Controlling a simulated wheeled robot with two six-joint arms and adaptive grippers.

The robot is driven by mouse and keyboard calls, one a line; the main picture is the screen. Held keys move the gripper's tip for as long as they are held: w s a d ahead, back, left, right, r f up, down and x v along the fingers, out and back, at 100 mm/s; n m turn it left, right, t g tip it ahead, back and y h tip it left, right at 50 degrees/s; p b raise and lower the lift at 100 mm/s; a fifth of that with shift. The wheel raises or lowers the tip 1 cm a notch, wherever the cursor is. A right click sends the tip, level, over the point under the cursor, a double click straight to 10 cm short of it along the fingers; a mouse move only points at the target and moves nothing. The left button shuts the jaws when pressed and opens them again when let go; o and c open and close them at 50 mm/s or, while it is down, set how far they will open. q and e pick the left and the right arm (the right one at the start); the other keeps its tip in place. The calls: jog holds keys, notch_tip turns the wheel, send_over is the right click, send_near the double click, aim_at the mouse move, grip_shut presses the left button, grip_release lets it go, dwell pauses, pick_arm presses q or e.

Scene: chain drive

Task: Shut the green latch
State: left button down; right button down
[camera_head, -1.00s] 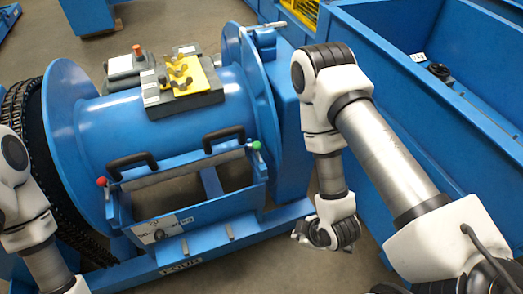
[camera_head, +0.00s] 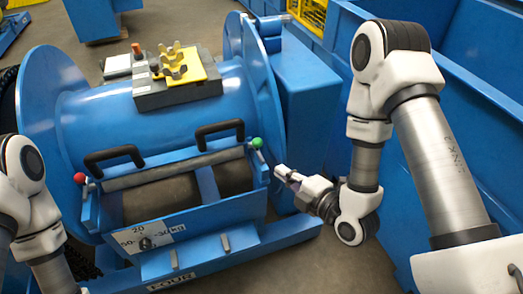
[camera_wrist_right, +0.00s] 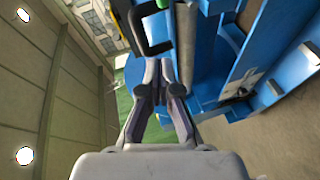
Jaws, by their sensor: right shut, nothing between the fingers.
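The green latch shows as a small green ball knob (camera_head: 257,143) at the right end of the hinged frame on the front of the blue drum machine (camera_head: 150,125). My right gripper (camera_head: 281,172) is shut and empty. It points left, just below and to the right of the green knob, and looks apart from it. In the right wrist view its closed fingers (camera_wrist_right: 158,72) point toward the blue frame and a dark handle.
A red knob (camera_head: 79,178) sits at the frame's left end. Two black handles, left (camera_head: 114,158) and right (camera_head: 220,132), stand on the frame. A yellow clamp piece (camera_head: 183,68) lies on a grey box on top of the drum. A large blue bin (camera_head: 485,110) stands at the right.

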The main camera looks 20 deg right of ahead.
jog(key=w+f+b, duration=0.2)
jog(key=b, duration=0.3)
send_near(256, 140)
jog(key=w+a, duration=0.1)
jog(key=w, duration=0.1)
jog(key=w+a+f, duration=0.1)
jog(key=w+a, duration=0.1)
jog(key=shift+w+a+f, duration=0.15)
jog(key=shift+w+a, duration=0.05)
jog(key=shift+a, duration=0.05)
jog(key=shift+w, duration=0.15)
jog(key=shift+w, duration=0.15)
jog(key=w, duration=0.4)
jog(key=shift+w, duration=0.15)
